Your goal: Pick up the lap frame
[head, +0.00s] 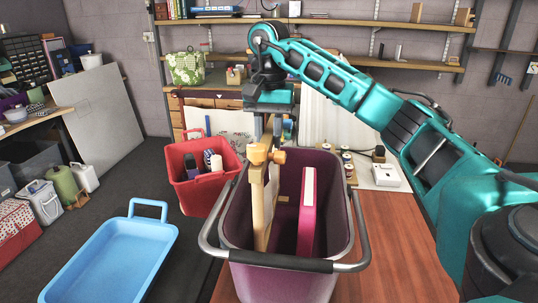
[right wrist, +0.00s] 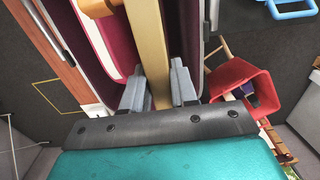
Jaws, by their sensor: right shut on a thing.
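The lap frame (head: 265,195), a light wooden frame with round knobs, stands upright inside the purple basket (head: 246,255). My right gripper (head: 276,135) reaches down to its upper far end. In the right wrist view both grey fingers press on the sides of its wooden bar (right wrist: 148,40), so the gripper is shut on the frame. The frame's lower part is hidden inside the basket. My left gripper is not in view.
A magenta book-like item (head: 306,215) stands in the same basket, right of the frame. The basket's handle (head: 285,263) lies across its front. A red basket (head: 190,190) with several items is at left, and a blue tray (head: 150,237) lies front left.

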